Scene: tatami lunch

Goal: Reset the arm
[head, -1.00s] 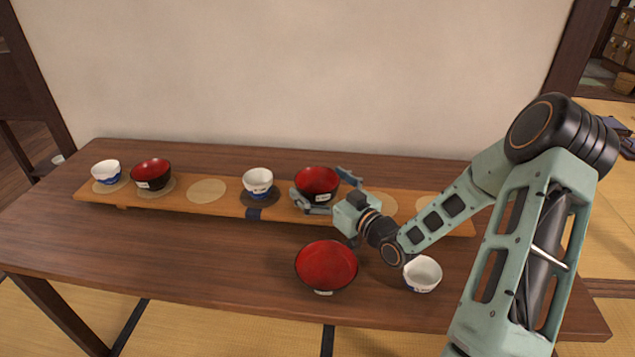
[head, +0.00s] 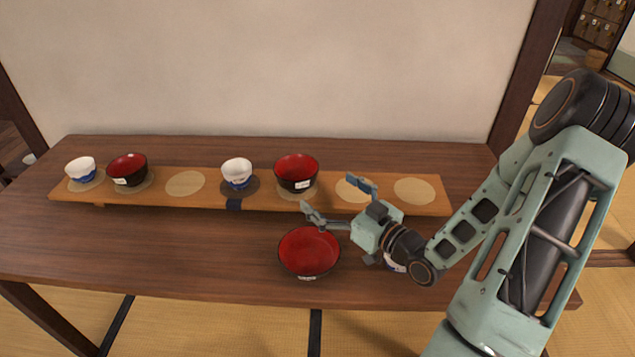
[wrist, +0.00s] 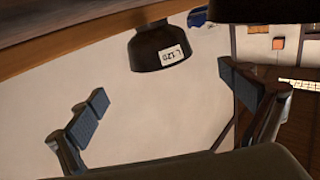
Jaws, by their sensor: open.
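My gripper (head: 335,200) is open and empty in the head view, just right of and in front of a black bowl with a red inside (head: 297,172). That bowl stands upright on a round mat on the wooden shelf board. In the wrist view, the open fingers (wrist: 163,88) have clear space between them. A black bowl with a white label (wrist: 160,48) shows beyond them, apart from both, and the picture is turned over.
A red-lined bowl (head: 309,252) stands on the table (head: 180,250) below my gripper. A white bowl (head: 395,265) is mostly hidden behind my wrist. The board (head: 332,202) also holds white-and-blue bowls (head: 237,172) (head: 82,169) and another black bowl (head: 127,169). Several mats are bare.

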